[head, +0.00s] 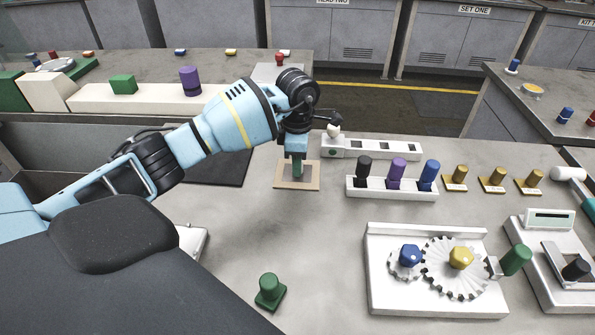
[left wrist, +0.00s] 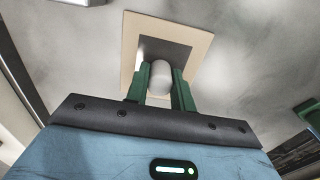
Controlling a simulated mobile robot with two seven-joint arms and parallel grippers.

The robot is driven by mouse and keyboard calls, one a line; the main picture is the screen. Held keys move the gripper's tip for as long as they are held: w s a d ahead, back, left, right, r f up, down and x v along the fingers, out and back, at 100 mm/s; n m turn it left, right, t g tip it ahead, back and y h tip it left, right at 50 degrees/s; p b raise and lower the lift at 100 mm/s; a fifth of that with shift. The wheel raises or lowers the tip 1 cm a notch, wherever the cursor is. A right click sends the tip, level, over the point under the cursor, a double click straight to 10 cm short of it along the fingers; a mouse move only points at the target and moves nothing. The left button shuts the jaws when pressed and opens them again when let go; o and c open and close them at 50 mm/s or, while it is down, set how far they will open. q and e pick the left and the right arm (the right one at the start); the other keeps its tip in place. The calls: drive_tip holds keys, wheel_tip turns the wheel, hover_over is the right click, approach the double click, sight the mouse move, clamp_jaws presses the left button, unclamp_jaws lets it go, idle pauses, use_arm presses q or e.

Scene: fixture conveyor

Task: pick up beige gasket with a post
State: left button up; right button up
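The beige gasket (head: 283,185) is a flat square frame on the grey table, left of the middle row of posts. In the left wrist view the gasket (left wrist: 203,40) shows as a beige frame with a pale upright post (left wrist: 161,76) at its middle. My left gripper (head: 297,172) points straight down over it. Its two green fingers (left wrist: 160,88) stand on either side of the post, with no clear gap seen, so they look shut on it. The gasket appears to lie flat on the table. My right gripper is not in view.
A white rack (head: 391,188) with black, purple and blue posts stands right of the gasket. A white gear fixture (head: 437,301) is in front. A green post piece (head: 270,291) stands near the front edge. Several gold pieces (head: 492,183) sit at right. The table between them is clear.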

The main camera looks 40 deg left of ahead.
use_arm(q)
drive_tip(key=c, duration=0.4)
drive_tip(key=shift+r, duration=0.1)
drive_tip(key=shift+r, duration=0.4)
wheel_tip(320, 180, up, 2)
drive_tip(key=shift+r, duration=0.15)
drive_tip(key=s+d, duration=0.2)
drive_tip(key=s, duration=0.2)
drive_tip(key=s+d+r, duration=0.1)
drive_tip(key=s+d, duration=0.1)
drive_tip(key=s, duration=0.2)
drive_tip(key=s+d, duration=0.3)
drive_tip(key=s, duration=0.1)
drive_tip(key=shift+s+d+r, duration=0.1)
drive_tip(key=shift+s+r, duration=0.15)
drive_tip(key=shift+s+d+r, duration=0.2)
drive_tip(key=shift+s+d, duration=0.2)
drive_tip(key=shift+s, duration=0.3)
